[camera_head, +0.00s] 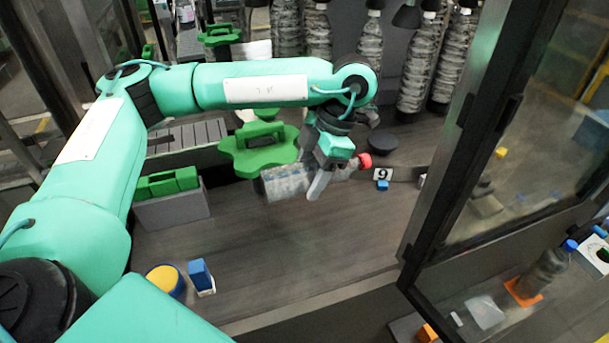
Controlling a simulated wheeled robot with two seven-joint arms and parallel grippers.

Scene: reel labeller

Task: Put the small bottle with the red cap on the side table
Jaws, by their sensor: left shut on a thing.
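The small bottle (286,182) is grey and see-through, with a red cap (365,161). It lies on its side in the air or just over the dark worktop (250,250); its exact height is hard to tell. My left gripper (318,182) is shut around the bottle's body, with the red cap sticking out to the right. My right gripper is not in view. A lower surface (465,325) at the bottom right, beyond a dark-framed clear panel, may be the side table, but I cannot be sure.
The dark-framed panel (440,170) stands upright on the right. A blue-capped bottle (545,270) stands beyond it near an orange square (523,292). A green star-shaped knob (258,150), a grey box with green blocks (172,208) and a yellow-topped button (163,278) are near the arm.

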